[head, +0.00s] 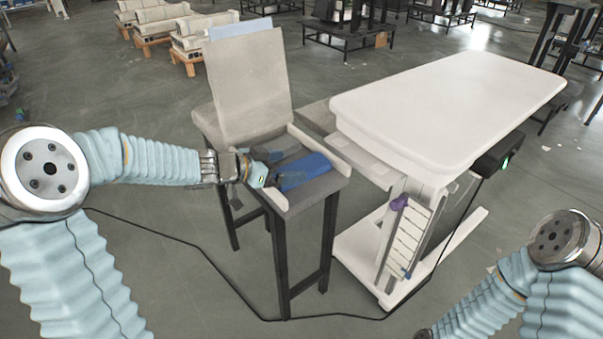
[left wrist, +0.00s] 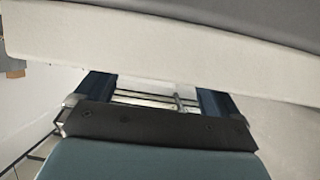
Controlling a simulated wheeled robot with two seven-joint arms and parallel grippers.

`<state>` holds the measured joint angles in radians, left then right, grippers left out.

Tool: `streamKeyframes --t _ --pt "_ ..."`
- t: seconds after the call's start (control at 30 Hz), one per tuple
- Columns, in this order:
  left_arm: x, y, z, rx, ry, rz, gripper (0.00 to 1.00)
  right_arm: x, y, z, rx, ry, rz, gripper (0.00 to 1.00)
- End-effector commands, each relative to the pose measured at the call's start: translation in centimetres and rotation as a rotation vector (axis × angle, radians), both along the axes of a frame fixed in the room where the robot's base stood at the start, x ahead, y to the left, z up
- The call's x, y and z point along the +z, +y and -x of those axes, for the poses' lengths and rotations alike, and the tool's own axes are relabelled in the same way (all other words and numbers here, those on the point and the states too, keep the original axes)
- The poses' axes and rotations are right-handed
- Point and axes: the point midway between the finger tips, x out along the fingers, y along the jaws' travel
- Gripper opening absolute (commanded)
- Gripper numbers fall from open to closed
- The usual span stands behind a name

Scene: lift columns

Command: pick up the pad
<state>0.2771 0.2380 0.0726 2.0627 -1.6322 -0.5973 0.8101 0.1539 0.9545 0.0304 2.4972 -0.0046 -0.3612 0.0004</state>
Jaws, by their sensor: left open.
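What I take for the pad is a flat blue piece (head: 305,172) in the shallow, pale-walled tray on top of a small dark-legged stand. My left gripper (head: 274,160) is open at the left side of this tray, close to the blue piece. I cannot tell whether they touch. In the left wrist view, two blue fingers stand wide apart (left wrist: 155,98) with no object visible between them. A pale strip crosses in front and hides their tips. The pad is not clearly visible there. My right arm shows at the lower right of the head view, but its fingers are outside the picture.
A pale upright panel (head: 247,80) stands at the back of the stand (head: 329,235). A white-topped lift table (head: 450,105) is close to its right. A black cable (head: 215,262) crosses the floor in front. Open floor lies left of the stand.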

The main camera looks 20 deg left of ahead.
Motion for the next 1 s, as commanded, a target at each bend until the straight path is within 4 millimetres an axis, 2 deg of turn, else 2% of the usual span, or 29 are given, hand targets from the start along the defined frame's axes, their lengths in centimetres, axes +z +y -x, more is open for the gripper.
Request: streamKeyframes --t 0.4,0.67,1.0 --pt "-1.8 -3.6 -3.4 0.000 -0.001 0.001 0.96 -1.3 -0.1 0.0 -0.002 0.000 0.001 0.43" --pt "-1.8 -3.8 -3.7 0.002 0.000 0.000 0.96 -1.2 -0.1 0.0 -0.003 -0.001 0.002 0.43" --pt "-1.8 -3.8 -3.7 0.002 0.000 0.000 0.45 -1.2 -0.1 0.0 -0.003 -0.001 0.001 0.43"
